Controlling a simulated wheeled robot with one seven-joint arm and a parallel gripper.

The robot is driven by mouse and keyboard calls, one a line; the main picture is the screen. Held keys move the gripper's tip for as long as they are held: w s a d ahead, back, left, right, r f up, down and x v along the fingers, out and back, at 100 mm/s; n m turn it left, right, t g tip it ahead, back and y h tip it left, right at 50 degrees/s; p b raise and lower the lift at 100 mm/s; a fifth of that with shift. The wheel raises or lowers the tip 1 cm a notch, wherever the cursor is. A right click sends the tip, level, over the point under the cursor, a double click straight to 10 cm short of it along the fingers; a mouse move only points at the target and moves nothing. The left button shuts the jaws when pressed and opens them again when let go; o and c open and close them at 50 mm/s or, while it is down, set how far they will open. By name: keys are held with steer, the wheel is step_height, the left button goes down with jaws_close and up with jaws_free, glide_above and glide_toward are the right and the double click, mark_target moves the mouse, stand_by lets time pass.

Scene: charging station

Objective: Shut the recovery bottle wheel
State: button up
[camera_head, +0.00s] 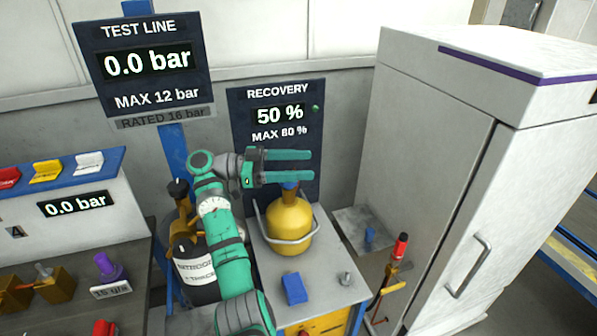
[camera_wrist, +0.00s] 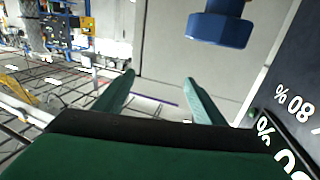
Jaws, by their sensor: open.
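The yellow recovery bottle (camera_head: 288,222) stands upright on a grey-topped cabinet in the head view. The wrist view shows a blue wheel (camera_wrist: 218,28) at the top right, beyond and apart from the fingertips. My gripper (camera_head: 311,166) is level above the bottle, its two green fingers pointing right. The gripper also shows in the wrist view (camera_wrist: 161,80), open with nothing between the fingers.
The recovery display (camera_head: 277,115) reads 50 %, max 80 %, close behind my gripper. A grey and black bottle (camera_head: 193,268) stands to the left, partly behind my arm. A blue block (camera_head: 294,289) lies on the cabinet top (camera_head: 325,262). A tall white cabinet (camera_head: 425,150) stands right.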

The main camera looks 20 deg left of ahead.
steer(key=s+d+r, duration=0.2)
steer(key=s+r, duration=0.2)
steer(key=s, duration=0.5)
steer(key=shift+s+r, duration=0.2)
steer(key=shift+r, duration=0.2)
steer(key=shift+d, duration=0.1)
